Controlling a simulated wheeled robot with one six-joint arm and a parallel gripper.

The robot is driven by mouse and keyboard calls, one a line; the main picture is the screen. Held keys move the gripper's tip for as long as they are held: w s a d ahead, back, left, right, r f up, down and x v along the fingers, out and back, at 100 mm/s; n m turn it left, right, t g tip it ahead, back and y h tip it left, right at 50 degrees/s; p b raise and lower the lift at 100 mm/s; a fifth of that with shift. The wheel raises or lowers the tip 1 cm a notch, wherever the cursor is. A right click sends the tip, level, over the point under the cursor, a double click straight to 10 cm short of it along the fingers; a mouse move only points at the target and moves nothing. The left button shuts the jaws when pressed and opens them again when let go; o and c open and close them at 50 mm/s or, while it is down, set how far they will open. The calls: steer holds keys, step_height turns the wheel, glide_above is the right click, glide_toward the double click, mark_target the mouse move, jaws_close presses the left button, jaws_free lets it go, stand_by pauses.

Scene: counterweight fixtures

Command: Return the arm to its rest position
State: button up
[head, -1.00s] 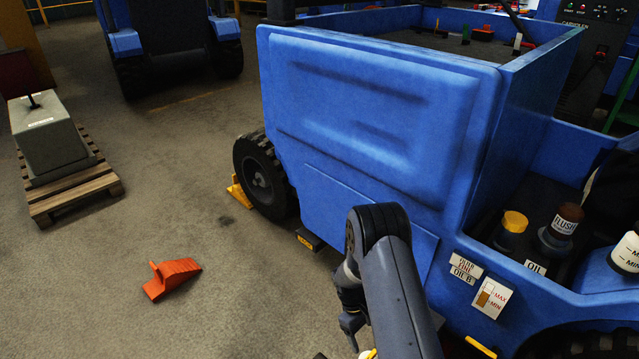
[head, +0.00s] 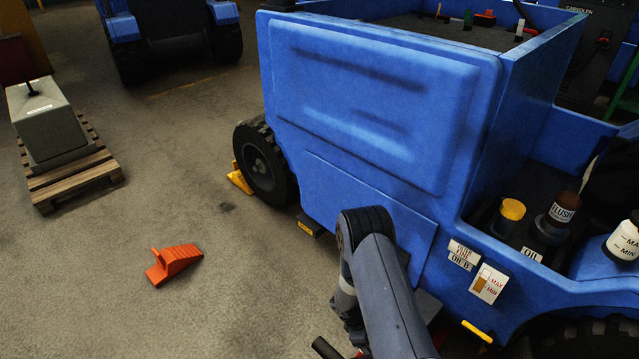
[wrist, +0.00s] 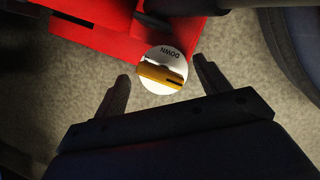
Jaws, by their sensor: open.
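My gripper (wrist: 160,88) shows in the wrist view with its two dark fingers spread apart and nothing held between them. The dial sits at the edge of a red part (wrist: 105,28). In the head view my arm is bent beside the blue vehicle (head: 370,100), and its lower end runs out of the bottom of the picture, so the gripper's fingers are hidden there.
An orange wheel chock (head: 174,263) lies on the open floor. A yellow chock (head: 240,180) sits at the vehicle's wheel (head: 262,163). A grey weight block (head: 47,122) stands on a wooden pallet (head: 75,180) at the left. Bottles (head: 556,215) stand in the vehicle's right bay.

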steer(key=n+t+p, duration=0.2)
steer(key=n, duration=0.2)
steer(key=shift+s+n, duration=0.15)
steer(key=shift+n, duration=0.25)
steer(key=shift+r+p, duration=0.25)
steer(key=shift+p, duration=0.25)
steer(key=p+v, duration=0.5)
steer(key=v, duration=0.5)
